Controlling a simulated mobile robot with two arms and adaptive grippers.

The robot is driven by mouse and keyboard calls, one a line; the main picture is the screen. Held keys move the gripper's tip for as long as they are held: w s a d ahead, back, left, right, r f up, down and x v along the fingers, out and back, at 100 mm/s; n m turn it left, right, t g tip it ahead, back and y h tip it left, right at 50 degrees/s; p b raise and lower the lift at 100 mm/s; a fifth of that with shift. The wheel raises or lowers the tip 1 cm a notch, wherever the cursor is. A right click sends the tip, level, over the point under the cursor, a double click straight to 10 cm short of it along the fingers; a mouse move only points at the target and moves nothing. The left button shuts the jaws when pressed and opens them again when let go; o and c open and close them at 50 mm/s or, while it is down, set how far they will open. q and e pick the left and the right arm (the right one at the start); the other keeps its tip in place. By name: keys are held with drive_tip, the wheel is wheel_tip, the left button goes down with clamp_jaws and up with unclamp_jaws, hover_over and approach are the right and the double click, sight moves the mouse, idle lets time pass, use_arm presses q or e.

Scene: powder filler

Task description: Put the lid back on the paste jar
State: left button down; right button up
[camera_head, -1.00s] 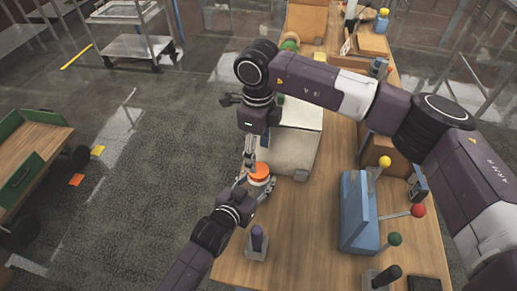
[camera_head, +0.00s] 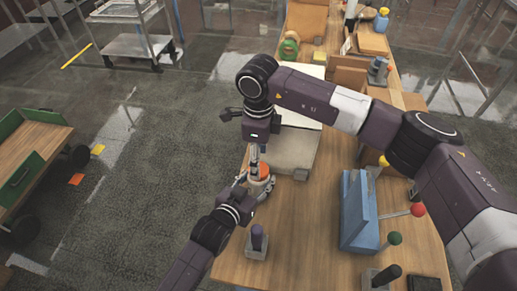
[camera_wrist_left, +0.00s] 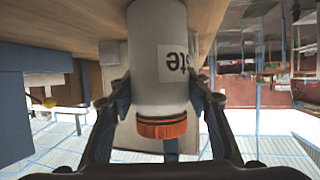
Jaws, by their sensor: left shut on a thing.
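The white paste jar (camera_wrist_left: 158,55) with a "ste" label stands near the table's left edge. It shows inverted in the left wrist view. My left gripper (camera_wrist_left: 160,92) has a finger on each side of the jar and is shut on it. The orange lid (camera_head: 260,171) is at the jar's mouth and looks slightly tilted in the left wrist view (camera_wrist_left: 162,129); I cannot tell if it is fully seated. My right gripper (camera_head: 255,158) points down just above the lid. Its fingertips are too small and overlapped to read.
A pale box-shaped machine (camera_head: 292,150) stands just behind the jar. A purple-knobbed lever (camera_head: 257,238) is in front of it. A blue panel (camera_head: 357,215) with coloured levers stands to the right. The wooden table (camera_head: 310,215) between them is clear.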

drive_tip(key=shift+f, duration=1.65)
drive_tip(key=c, duration=1.2)
drive_tip(key=o, duration=1.3)
drive_tip(key=shift+o, duration=0.2)
wheel_tip(320, 180, up, 12)
